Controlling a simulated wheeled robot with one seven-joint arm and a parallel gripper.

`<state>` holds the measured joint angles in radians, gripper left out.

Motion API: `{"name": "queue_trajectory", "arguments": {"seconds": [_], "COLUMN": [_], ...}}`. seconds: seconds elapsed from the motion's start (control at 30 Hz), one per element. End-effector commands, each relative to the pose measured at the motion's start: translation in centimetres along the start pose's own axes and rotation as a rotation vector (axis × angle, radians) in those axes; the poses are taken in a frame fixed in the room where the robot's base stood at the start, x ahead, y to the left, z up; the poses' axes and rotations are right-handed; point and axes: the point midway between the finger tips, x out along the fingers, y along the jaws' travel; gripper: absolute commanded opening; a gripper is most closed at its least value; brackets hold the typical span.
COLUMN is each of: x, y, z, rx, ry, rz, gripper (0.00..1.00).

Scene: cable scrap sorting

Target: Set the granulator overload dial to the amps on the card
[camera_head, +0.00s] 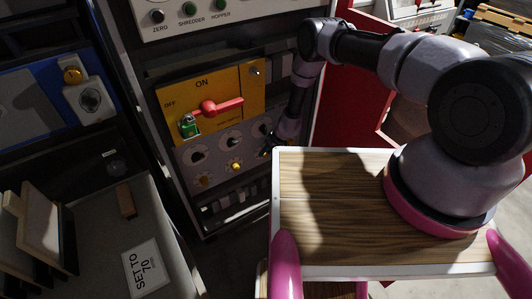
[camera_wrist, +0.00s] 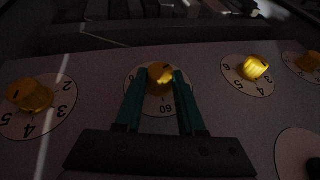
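The card (camera_head: 143,268), printed "SET TO 70", lies on the grey surface at lower left. In the wrist view, a yellow dial knob (camera_wrist: 160,80) sits on a round white scale; an upside-down "60" shows at its near edge. My gripper (camera_wrist: 160,76) has its two green fingers on either side of this knob, with no clear gap, so it looks shut on it. The fingers hide parts of the scale, and I cannot read the knob's setting. In the head view, my gripper (camera_head: 274,142) is small and dark at the right of the grey dial panel (camera_head: 217,152).
Other yellow knobs stand close by, at left (camera_wrist: 28,95) and right (camera_wrist: 255,68). Above the dials is a yellow plate (camera_head: 175,98) with a red handle (camera_head: 215,108) and a green padlock (camera_head: 189,126). A red panel (camera_head: 345,105) stands right of the cabinet.

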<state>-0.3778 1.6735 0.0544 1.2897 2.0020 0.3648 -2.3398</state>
Motion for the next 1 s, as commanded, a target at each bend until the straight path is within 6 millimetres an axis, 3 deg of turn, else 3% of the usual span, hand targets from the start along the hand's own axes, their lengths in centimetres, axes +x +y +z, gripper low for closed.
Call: {"name": "queue_trajectory", "arguments": {"seconds": [0.47,1.0], "x": [-0.02,0.16], "y": [0.31,0.99], "z": [0.05,0.13], "rx": [0.028,0.155], "ry": [0.001,0.002], "rz": [-0.061,-0.36], "gripper": [0.0,0.0]}}
